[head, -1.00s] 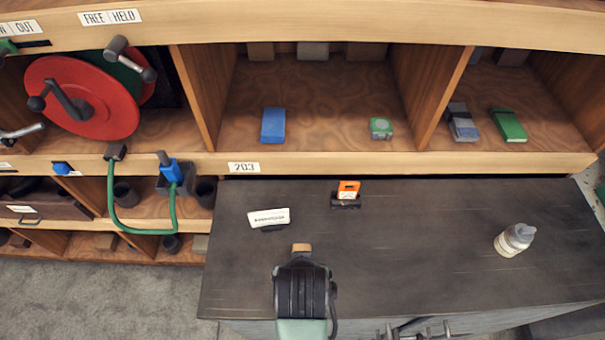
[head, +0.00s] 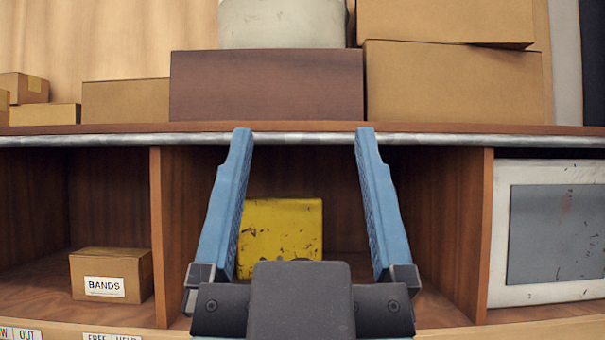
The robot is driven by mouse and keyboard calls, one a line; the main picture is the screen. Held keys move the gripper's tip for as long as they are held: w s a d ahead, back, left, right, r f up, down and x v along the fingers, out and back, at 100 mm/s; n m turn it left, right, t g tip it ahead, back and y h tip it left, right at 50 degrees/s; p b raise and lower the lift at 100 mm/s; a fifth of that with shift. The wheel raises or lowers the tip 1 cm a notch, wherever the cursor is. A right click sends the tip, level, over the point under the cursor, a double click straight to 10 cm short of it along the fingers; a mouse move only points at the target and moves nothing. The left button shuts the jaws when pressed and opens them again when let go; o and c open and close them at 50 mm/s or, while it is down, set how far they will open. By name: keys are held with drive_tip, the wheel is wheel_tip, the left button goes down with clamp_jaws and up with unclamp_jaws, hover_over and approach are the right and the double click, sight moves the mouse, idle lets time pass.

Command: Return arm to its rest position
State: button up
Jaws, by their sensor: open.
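My gripper (head: 304,135) is raised in the middle of the head view. Its two blue fingers stand wide apart and point up toward the shelf, with nothing between the tips. A yellow scuffed box (head: 280,235) sits in the middle compartment behind the gripper, seen between the fingers and apart from them as far as I can tell. The gripper's dark body hides the lower part of that compartment.
A box labelled BANDS (head: 111,275) stands in the left compartment. A white case with a grey panel (head: 548,232) fills the right one. A brown box (head: 266,86) and several cartons stand on the top shelf (head: 420,127). The compartment dividers flank my gripper.

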drive_tip(key=shift+s+r, duration=0.1)
wheel_tip(320, 180, down, 9)
drive_tip(key=b, duration=0.8)
drive_tip(key=shift+r, duration=0.15)
drive_tip(key=shift+a, duration=0.1)
